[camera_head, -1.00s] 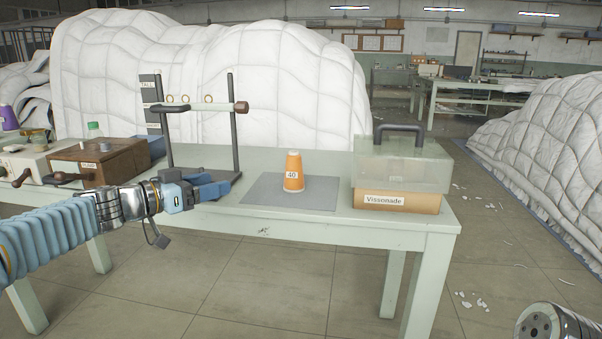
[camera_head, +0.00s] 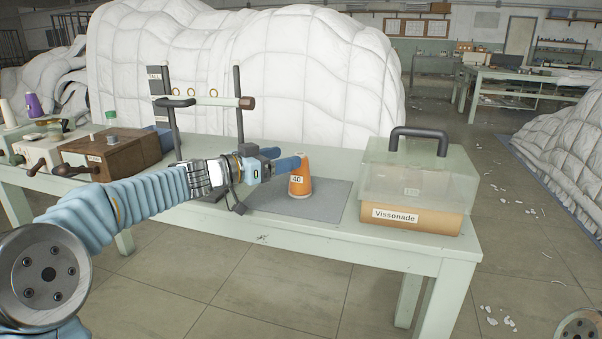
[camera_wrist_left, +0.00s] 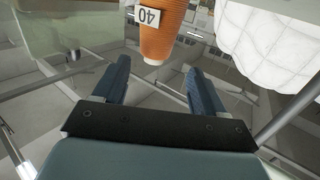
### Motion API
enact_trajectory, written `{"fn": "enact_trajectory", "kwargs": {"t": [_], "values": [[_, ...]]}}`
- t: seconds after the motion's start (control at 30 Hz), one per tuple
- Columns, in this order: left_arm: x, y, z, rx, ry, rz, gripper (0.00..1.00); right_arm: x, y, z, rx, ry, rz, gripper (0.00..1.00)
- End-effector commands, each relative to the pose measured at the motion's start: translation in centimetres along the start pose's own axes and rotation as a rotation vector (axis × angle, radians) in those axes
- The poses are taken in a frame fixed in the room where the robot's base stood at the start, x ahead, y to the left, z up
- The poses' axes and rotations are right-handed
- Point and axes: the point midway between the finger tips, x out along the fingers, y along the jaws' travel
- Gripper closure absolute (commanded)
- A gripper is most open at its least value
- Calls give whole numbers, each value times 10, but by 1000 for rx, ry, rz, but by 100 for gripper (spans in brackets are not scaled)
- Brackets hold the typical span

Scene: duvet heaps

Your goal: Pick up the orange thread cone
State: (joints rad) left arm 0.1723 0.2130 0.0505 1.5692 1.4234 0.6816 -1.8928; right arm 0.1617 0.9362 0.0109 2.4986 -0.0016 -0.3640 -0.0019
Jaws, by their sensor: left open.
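The orange thread cone (camera_head: 301,177) stands upright on a grey mat (camera_head: 331,203) on the pale green table, with a white label reading 40. My left gripper (camera_head: 289,165) is close to the cone's left side, its blue fingers level with the cone's upper part. In the left wrist view the cone (camera_wrist_left: 162,32) appears beyond the tips of the two spread fingers (camera_wrist_left: 160,82), with nothing between them. Whether a finger touches the cone cannot be told. My right gripper is not in view.
A clear-lidded case (camera_head: 418,178) labelled Vissonade stands right of the mat. A dark rod stand (camera_head: 240,115) rises behind my left gripper. A wooden box (camera_head: 112,154) is at the left. White duvet heaps (camera_head: 250,70) lie behind the table.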

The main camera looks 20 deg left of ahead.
Motion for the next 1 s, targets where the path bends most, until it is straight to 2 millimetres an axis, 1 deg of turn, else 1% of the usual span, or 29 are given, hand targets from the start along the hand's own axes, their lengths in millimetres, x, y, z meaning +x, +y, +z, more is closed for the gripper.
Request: {"fn": "enact_trajectory", "kwargs": {"t": [0.13, 0.3, 0.4, 0.5, 0.67, 0.77, 1.0], "values": [[14, 3, -3, -2, -1, 2, 29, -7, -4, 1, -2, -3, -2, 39], [42, 8, -4, -3, -1, 2, 29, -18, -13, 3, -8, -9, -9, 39], [52, 8, -2, -1, 0, 2, 29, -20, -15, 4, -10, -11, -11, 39], [56, 8, -1, -1, 0, 0, 29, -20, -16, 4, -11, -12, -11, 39], [55, 8, 0, -1, 0, 0, 29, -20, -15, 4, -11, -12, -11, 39], [55, 8, 0, -1, 0, 0, 43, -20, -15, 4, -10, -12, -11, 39], [55, 8, 0, -1, 0, 0, 79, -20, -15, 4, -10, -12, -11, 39]]}}
